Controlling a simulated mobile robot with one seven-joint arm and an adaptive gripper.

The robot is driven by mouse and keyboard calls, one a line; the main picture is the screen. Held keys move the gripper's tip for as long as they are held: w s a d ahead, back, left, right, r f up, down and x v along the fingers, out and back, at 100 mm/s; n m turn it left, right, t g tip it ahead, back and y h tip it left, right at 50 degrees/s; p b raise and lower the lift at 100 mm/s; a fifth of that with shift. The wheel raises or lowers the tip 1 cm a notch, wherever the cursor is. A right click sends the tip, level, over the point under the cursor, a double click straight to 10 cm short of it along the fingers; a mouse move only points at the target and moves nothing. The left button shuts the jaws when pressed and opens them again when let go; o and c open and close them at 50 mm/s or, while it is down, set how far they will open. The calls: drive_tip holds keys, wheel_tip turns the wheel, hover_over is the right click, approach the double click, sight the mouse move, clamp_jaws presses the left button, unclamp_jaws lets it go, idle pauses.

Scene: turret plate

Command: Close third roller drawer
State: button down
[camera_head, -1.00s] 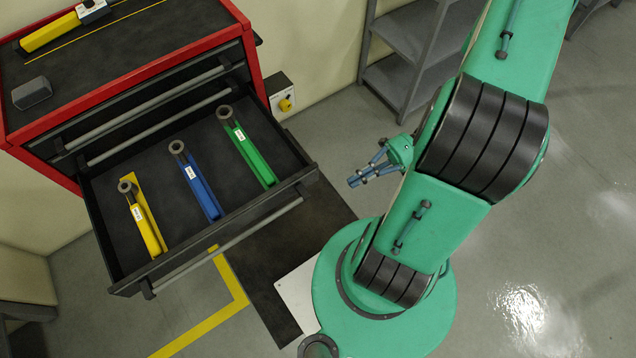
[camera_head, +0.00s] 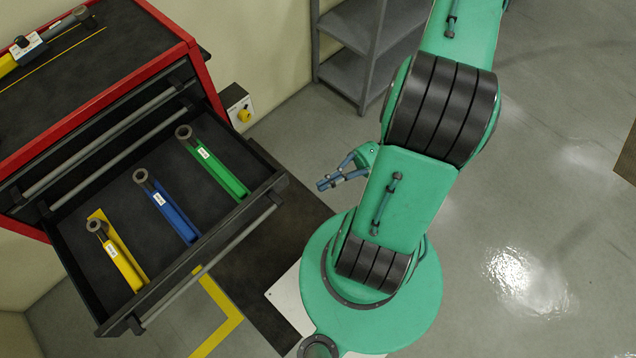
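The roller cabinet, with a red frame (camera_head: 205,75) and black drawers, stands at the left. One drawer (camera_head: 88,192) is pulled out toward the lower right; its grey bar handle (camera_head: 205,262) runs along the front edge. Inside lie a yellow wrench (camera_head: 122,262), a blue wrench (camera_head: 172,212) and a green wrench (camera_head: 217,165), each with a dark ring end. Two drawers above it look shut. My gripper (camera_head: 324,184), with blue fingers, shows small beside my green arm, to the right of the open drawer and apart from it. Its finger opening is too small to judge.
A small box with a yellow knob (camera_head: 244,115) is on the wall behind the cabinet. Grey shelves (camera_head: 350,30) stand at the back. A dark mat (camera_head: 275,265) lies below the drawer; the floor at right is clear.

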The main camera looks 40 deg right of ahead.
sight(220, 128)
drive_tip(key=w+a+b, duration=0.2)
drive_tip(key=w+a, duration=0.4)
drive_tip(key=a, duration=0.2)
drive_tip(key=shift+a, duration=0.4)
drive_tip(key=shift+w, duration=0.1)
drive_tip(key=shift+w, duration=0.15)
drive_tip(key=w+p, duration=0.6)
drive_tip(key=w, duration=2.7)
drive_tip(key=shift+w+p, duration=0.4)
drive_tip(key=shift+s, duration=0.15)
